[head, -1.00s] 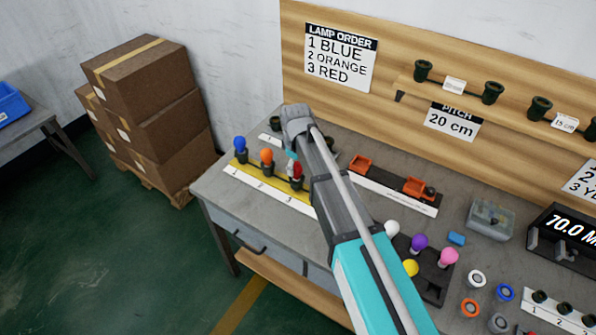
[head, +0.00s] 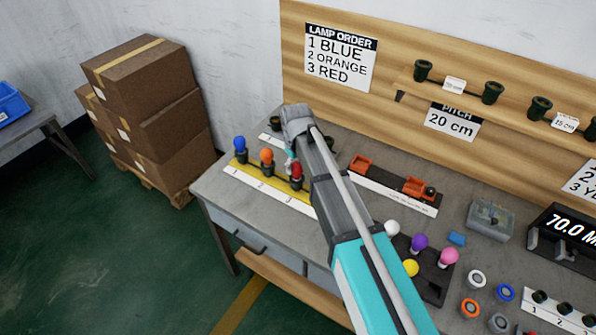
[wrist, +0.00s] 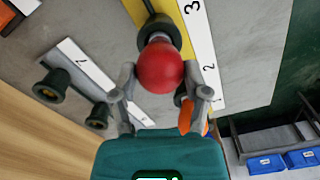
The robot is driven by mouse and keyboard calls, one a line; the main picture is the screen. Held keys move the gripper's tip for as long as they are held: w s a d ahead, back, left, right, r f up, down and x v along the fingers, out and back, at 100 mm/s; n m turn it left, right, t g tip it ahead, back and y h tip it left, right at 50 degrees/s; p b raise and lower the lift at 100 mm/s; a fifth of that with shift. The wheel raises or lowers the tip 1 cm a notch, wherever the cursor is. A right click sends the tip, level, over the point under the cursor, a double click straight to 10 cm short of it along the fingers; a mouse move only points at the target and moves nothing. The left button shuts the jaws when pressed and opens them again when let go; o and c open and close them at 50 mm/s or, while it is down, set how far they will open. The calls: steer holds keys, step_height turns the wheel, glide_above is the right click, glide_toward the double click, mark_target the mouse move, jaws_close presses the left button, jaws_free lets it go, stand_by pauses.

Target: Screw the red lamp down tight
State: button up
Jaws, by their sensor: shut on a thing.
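The red lamp (wrist: 160,68) sits in a dark socket (wrist: 158,30) on the yellow strip, at position 3. It also shows in the head view (head: 296,169), partly hidden by my arm. My gripper (wrist: 160,86) has one finger on each side of the red lamp and is shut on it. The lamp appears in line with its socket; I cannot tell how deep its thread sits. The blue lamp (head: 239,143) and the orange lamp (head: 266,156) stand in sockets at positions 1 and 2.
A lamp order sign (head: 340,57) hangs on the wooden back board. Empty dark sockets (wrist: 52,88) stand by a white strip behind the lamps. Orange clips (head: 418,187) and a dark tray (head: 437,283) with loose lamps lie right of my arm.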

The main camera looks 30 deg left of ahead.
steer(key=shift+m, duration=0.3)
steer(key=shift+m, duration=0.6)
steer(key=o, duration=1.1)
steer(key=shift+c, duration=0.2)
